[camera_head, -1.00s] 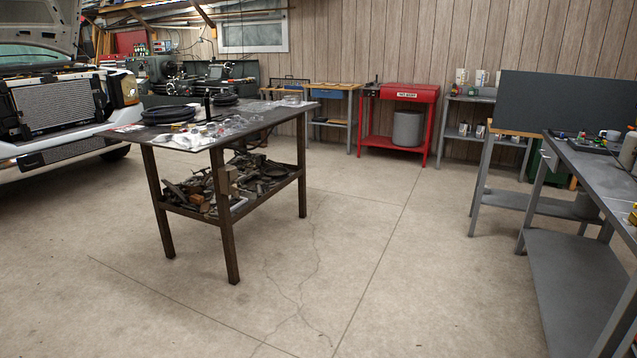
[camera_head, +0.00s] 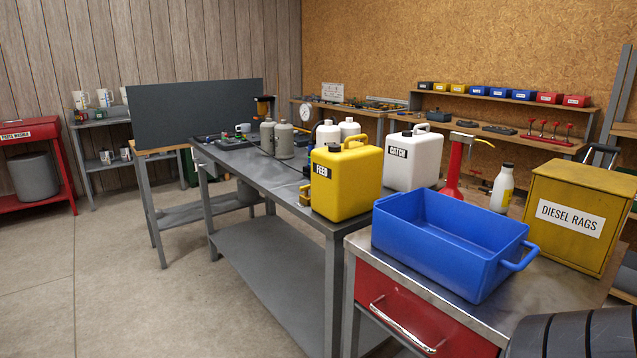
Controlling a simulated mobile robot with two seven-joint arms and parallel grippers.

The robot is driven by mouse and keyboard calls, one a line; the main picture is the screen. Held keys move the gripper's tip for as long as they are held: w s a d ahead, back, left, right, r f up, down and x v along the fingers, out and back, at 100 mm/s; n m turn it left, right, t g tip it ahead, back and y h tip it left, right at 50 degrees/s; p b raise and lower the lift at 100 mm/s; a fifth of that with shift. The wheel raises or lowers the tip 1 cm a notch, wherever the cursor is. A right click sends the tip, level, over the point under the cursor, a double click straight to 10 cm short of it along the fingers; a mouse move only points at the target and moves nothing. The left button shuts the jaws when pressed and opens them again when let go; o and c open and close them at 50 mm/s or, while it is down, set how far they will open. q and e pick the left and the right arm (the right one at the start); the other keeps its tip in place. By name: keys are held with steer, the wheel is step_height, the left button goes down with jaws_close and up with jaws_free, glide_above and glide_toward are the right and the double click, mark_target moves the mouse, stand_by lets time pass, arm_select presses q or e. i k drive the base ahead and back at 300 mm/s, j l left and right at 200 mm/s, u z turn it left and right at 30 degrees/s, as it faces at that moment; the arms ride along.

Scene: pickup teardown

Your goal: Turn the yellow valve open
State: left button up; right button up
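A small yellow valve (camera_head: 305,195) shows at the lower left side of the yellow jug labelled FEED (camera_head: 345,182). It is small in the view, and I cannot tell how its handle is turned. The jug stands upright on the grey metal workbench (camera_head: 262,178). A white jug labelled CATCH (camera_head: 411,160) stands behind it to the right. Neither of my grippers is in view.
A blue bin (camera_head: 450,240) sits on a red-drawer cart (camera_head: 420,325) in front of the jugs. A yellow DIESEL RAGS box (camera_head: 575,215) stands at right. A dark ribbed object (camera_head: 575,335) fills the lower right corner. The floor (camera_head: 120,290) at left is open.

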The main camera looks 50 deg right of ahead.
mark_target(305, 188)
steer(key=i+l+z, duration=0.2)
steer(key=i, duration=0.7)
steer(key=i+j+z, duration=0.15)
steer(key=i, duration=0.75)
steer(key=i+j+z, duration=0.2)
steer(key=i, duration=0.7)
steer(key=i+l+u, duration=0.25)
steer(key=i, duration=0.2)
steer(key=i+l+u, duration=0.1)
steer(key=i+u, duration=0.3)
steer(key=u, duration=7.45)
